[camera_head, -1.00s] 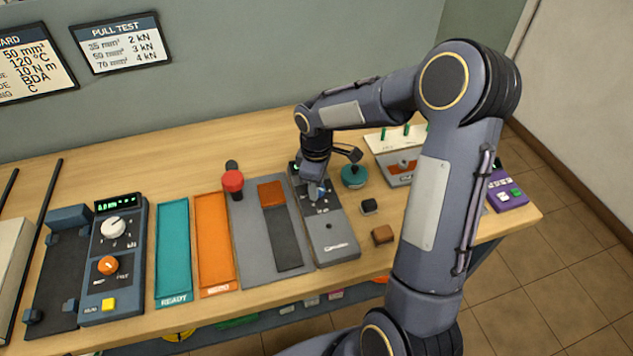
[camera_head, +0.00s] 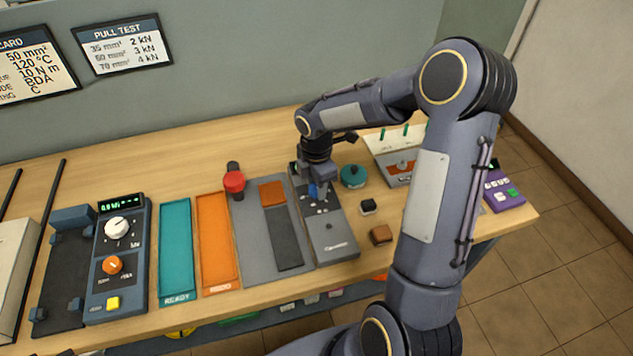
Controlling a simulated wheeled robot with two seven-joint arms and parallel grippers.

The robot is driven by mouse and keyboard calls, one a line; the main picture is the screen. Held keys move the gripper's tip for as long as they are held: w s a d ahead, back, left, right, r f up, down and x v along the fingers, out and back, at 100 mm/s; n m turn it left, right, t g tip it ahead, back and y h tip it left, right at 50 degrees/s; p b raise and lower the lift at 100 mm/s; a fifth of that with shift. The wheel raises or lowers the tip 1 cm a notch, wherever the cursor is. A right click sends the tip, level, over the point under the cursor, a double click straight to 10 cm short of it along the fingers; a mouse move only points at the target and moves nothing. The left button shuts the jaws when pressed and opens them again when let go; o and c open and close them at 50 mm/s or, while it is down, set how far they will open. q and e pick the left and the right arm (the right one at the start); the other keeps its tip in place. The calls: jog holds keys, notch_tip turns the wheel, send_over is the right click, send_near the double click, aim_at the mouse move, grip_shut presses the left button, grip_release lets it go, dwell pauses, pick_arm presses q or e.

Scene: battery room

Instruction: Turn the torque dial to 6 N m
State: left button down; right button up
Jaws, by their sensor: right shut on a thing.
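A long grey torque unit (camera_head: 331,237) lies on the workbench, with small white marks around its dial near the upper part. My right gripper (camera_head: 318,190) comes down over that part and is shut on the blue torque dial (camera_head: 314,191). The gripper hides most of the dial and the small display at the unit's far end, so I cannot read the setting. My left gripper is not in view.
Left of the unit are a grey plate with a red knob (camera_head: 234,182), an orange tray (camera_head: 216,246), a teal tray (camera_head: 175,250) and a blue pull tester (camera_head: 116,262). A teal round object (camera_head: 353,176), black block (camera_head: 368,206) and brown block (camera_head: 381,235) stand close on the right.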

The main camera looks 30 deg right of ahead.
aim_at(316, 188)
jog(key=shift+n, duration=0.4)
jog(key=o, duration=1)
notch_tip(316, 188, up, 8)
jog(key=shift+f, duration=0.1)
dwell(0.4)
